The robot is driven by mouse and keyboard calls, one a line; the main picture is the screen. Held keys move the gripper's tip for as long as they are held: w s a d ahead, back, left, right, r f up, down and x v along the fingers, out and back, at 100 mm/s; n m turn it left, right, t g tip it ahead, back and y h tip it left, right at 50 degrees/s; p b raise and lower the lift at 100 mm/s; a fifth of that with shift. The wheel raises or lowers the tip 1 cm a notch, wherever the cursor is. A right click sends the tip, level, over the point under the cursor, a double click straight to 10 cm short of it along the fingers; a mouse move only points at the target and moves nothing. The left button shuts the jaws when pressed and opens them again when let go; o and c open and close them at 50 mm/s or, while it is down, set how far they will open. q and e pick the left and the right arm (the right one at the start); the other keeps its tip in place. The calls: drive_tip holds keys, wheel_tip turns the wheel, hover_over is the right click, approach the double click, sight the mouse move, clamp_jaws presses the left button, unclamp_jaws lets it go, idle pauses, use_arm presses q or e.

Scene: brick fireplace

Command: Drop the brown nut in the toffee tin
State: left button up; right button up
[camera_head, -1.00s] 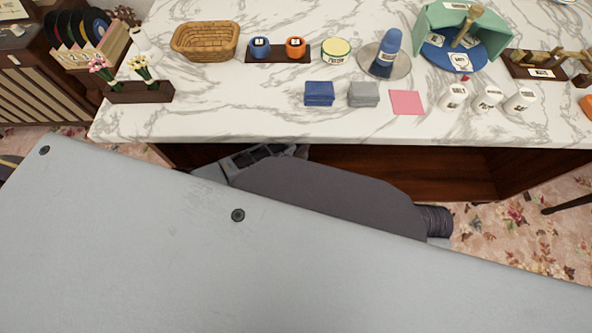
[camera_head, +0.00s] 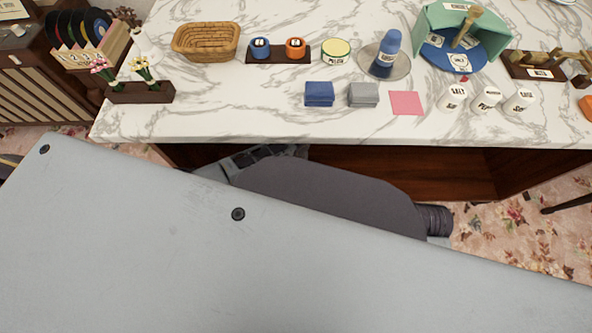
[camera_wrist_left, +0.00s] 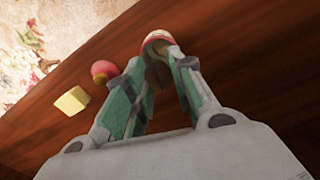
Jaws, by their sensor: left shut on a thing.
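In the left wrist view my left gripper (camera_wrist_left: 160,78) has its two green-padded fingers closed on a small brown nut (camera_wrist_left: 158,74). The nut is dark and partly hidden between the fingers. Just beyond the fingertips is a round red and cream container (camera_wrist_left: 155,38), which looks like the toffee tin. The fingers hide part of it, and I cannot tell whether the nut is over its opening. In the head view, neither gripper, the nut nor the tin shows; my own grey body covers the lower part.
In the left wrist view a pink round thing (camera_wrist_left: 104,68) and a pale yellow block (camera_wrist_left: 71,101) lie left of the fingers on the dark wood surface (camera_wrist_left: 250,60). In the head view the marble counter (camera_head: 230,110) holds a wicker basket (camera_head: 205,41) and several other items.

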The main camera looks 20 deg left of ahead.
use_arm(q)
drive_tip(key=shift+p, duration=0.3)
idle(0.4)
drive_tip(key=o, duration=0.8)
drive_tip(key=shift+c, duration=0.2)
drive_tip(key=shift+r, duration=0.15)
drive_tip(key=shift+r+p, duration=2.35)
drive_tip(key=shift+p, duration=0.5)
drive_tip(key=shift+s, duration=0.1)
